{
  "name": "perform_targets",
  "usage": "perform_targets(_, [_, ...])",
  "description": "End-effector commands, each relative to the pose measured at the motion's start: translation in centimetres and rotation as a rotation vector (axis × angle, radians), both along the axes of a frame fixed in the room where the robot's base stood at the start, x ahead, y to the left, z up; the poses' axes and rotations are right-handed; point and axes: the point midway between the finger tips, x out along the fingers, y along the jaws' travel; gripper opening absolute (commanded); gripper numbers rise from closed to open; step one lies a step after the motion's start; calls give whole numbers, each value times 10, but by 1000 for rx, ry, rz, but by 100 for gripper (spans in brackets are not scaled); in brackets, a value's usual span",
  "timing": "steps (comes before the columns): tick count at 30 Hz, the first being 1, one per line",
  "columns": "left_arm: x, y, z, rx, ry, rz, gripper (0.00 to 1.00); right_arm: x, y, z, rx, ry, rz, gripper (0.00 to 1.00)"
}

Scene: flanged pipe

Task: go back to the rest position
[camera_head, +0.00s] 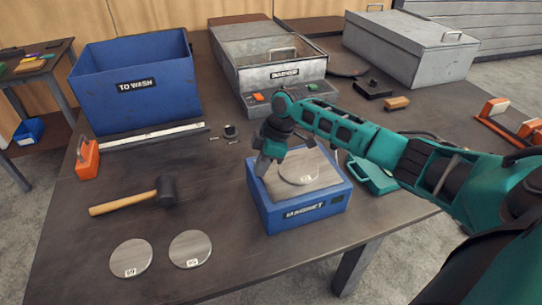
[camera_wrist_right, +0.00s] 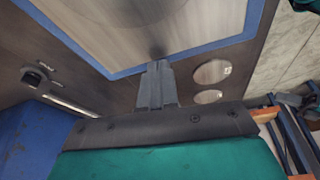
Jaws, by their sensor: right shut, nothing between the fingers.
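My right gripper (camera_head: 263,166) comes in from the right on the teal arm and points down at the left edge of the blue magnet box (camera_head: 310,217). It is shut and empty; its closed fingers (camera_wrist_right: 154,80) show in the right wrist view against the box. I cannot tell whether the fingertips touch it. A round metal disc (camera_head: 300,172) with a small label lies on the box's metal top. My left gripper is not in view.
Two labelled discs (camera_head: 131,258) (camera_head: 190,249) and a mallet (camera_head: 140,196) lie on the dark table. A blue "TO WASH" bin (camera_head: 135,85) and metal boxes (camera_head: 268,72) (camera_head: 410,47) stand behind.

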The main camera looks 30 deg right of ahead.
Motion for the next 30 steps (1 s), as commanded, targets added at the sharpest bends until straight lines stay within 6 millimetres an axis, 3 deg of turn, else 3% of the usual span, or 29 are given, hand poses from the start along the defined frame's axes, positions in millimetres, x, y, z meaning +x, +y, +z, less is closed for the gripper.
perform_targets(9, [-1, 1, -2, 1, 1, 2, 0, -10, -23, 69, -1, -3, 0, 0])
perform_targets(16, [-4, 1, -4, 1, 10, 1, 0, -13, -30, 92, 1, -1, 0, 0])
perform_targets(24, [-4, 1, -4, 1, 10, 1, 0, -16, -27, 92, 0, 4, 2, 0])
perform_targets(26, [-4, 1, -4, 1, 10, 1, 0, -20, -20, 83, -7, 11, 6, 0])
perform_targets(30, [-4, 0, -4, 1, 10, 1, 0, -45, 17, 44, -27, 38, 4, 0])
